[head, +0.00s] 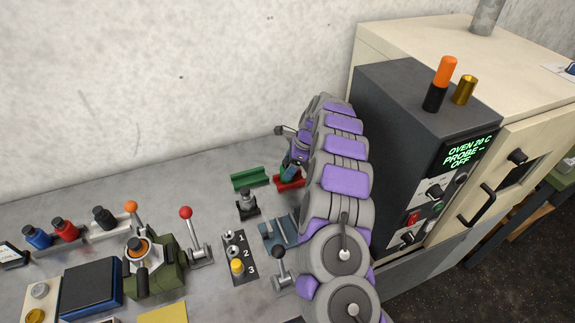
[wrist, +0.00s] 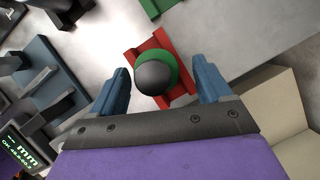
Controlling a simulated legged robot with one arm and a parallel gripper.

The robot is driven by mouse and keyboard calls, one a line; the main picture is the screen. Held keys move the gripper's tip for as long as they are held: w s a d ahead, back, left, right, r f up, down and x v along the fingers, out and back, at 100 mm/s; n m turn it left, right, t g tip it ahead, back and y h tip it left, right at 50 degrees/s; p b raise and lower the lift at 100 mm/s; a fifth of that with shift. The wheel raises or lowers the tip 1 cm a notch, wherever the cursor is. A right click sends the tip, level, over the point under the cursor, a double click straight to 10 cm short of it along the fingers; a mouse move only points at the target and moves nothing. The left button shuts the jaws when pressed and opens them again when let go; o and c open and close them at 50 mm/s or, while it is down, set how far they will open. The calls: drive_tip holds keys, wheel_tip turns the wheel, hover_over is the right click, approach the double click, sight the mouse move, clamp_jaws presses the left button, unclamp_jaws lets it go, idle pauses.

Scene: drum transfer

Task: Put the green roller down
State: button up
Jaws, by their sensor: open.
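The green roller (wrist: 175,67) shows end-on in the wrist view, with a dark round knob in front of its green rim. It is over the red cradle (wrist: 181,93), which also shows in the head view (head: 290,184); the exact contact is hidden. My gripper (wrist: 158,66) is open, its two blue fingers on either side of the roller with visible gaps. In the head view my gripper (head: 293,163) is just above the red cradle, and the roller is mostly hidden there. An empty green cradle (head: 250,178) lies just left of the red one.
A dark grey oven control box (head: 420,120) stands right of my arm, against a cream oven (head: 400,40). A red-knobbed lever (head: 195,240), a blue-grey fixture (head: 278,233) and a numbered switch plate (head: 240,258) are in front. Bare bench lies left of the green cradle.

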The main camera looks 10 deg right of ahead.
drive_tip(key=shift+a+r, duration=0.1)
drive_tip(key=shift+a, duration=0.3)
drive_tip(key=shift+a+r, duration=0.1)
drive_tip(key=shift+r, duration=0.15)
drive_tip(key=d+p+v, duration=0.1)
drive_tip(key=p+v, duration=0.1)
drive_tip(key=v, duration=0.5)
drive_tip(key=s+a+r+n+g, duration=0.1)
drive_tip(key=s+a+r+n, duration=0.45)
drive_tip(key=s+r, duration=0.35)
drive_tip(key=s+a+r+n+g, duration=0.1)
drive_tip(key=s+a+r+n, duration=0.45)
drive_tip(key=s, duration=0.65)
drive_tip(key=s+d+n+h, duration=0.1)
drive_tip(key=s+d+n, duration=0.1)
drive_tip(key=s, duration=0.8)
drive_tip(key=s+d+n+h, duration=0.2)
drive_tip(key=s+d+n, duration=0.1)
drive_tip(key=s, duration=0.8)
drive_tip(key=s+d+n+h, duration=0.1)
drive_tip(key=s+d+n, duration=0.2)
drive_tip(key=s, duration=0.8)
drive_tip(key=shift+f+n+g+h, duration=0.25)
drive_tip(key=shift+n+g+h, duration=0.05)
drive_tip(key=shift+n, duration=0.3)
